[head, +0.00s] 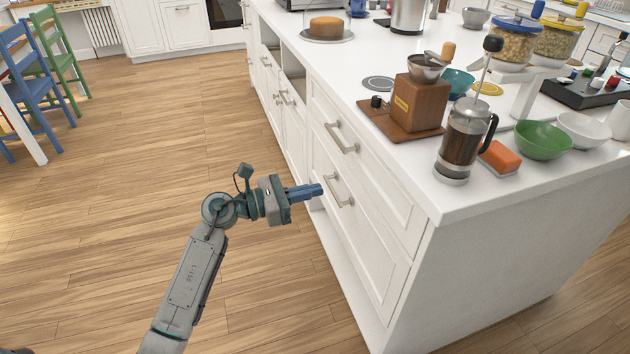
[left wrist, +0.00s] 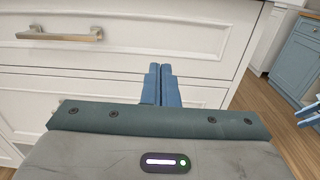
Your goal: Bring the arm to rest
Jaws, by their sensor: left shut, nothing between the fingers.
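My left gripper (head: 318,190) is at the end of my left arm, which comes in from the bottom left in the head view. It is shut and empty, its blue fingers pointing right towards the white drawer fronts of the island. In the left wrist view the two blue fingers (left wrist: 161,78) lie side by side in front of a white drawer. From these views I cannot tell how wide the gap to the drawer front is. My right gripper is not in view.
The white island (head: 470,207) has drawer handles (head: 340,190) close to my left gripper. On its top stand a French press (head: 461,142), a wooden grinder (head: 419,103), an orange sponge (head: 500,157) and a green bowl (head: 542,140). The wooden floor (head: 120,200) to the left is clear.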

